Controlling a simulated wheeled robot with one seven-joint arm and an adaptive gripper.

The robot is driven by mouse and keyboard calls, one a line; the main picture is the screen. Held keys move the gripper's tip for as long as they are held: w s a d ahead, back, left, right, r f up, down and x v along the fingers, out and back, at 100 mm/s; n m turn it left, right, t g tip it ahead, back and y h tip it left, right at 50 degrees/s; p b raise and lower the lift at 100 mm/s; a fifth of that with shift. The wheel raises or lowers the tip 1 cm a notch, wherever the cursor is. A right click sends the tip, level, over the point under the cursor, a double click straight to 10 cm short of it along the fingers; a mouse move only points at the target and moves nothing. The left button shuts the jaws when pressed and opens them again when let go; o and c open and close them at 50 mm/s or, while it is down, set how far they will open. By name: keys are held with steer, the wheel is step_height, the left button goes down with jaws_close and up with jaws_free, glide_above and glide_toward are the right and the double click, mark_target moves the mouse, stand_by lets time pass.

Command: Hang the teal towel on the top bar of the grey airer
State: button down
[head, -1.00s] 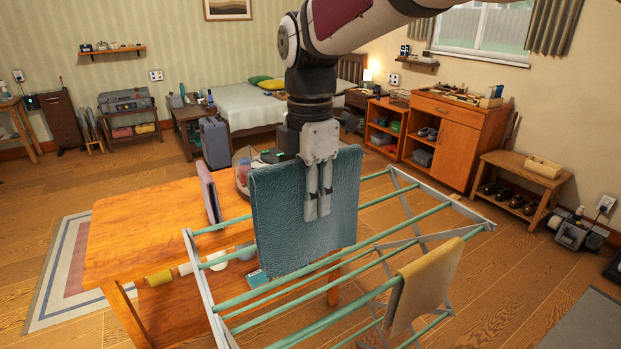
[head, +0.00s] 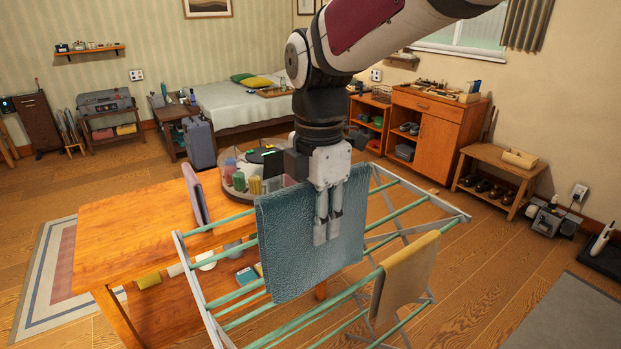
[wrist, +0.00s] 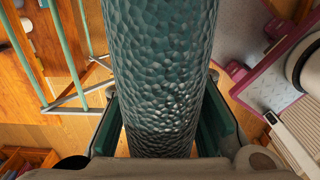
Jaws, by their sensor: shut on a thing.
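The teal towel (head: 285,245) hangs folded from my gripper (head: 328,232), whose fingers are shut on its upper part. In the wrist view the towel (wrist: 160,70) fills the middle, between my gripper's fingers (wrist: 163,130). The grey airer (head: 192,285) stands open with several green bars, in front of and right of the wooden table. In the head view the towel overlaps the airer's bars and hides parts of them. I cannot tell whether it touches or straddles a bar. The airer's bars (wrist: 67,45) show left of the towel in the wrist view.
The wooden table (head: 130,230) carries a round organiser (head: 262,170) close behind the towel.

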step_height(320, 180, down, 23)
steer(key=s+d+b, duration=0.2)
steer(key=b, duration=1)
steer(key=shift+s+f, duration=0.15)
steer(key=shift+s, duration=0.2)
stand_by(1.3)
steer(key=c, duration=1.2)
jaws_free()
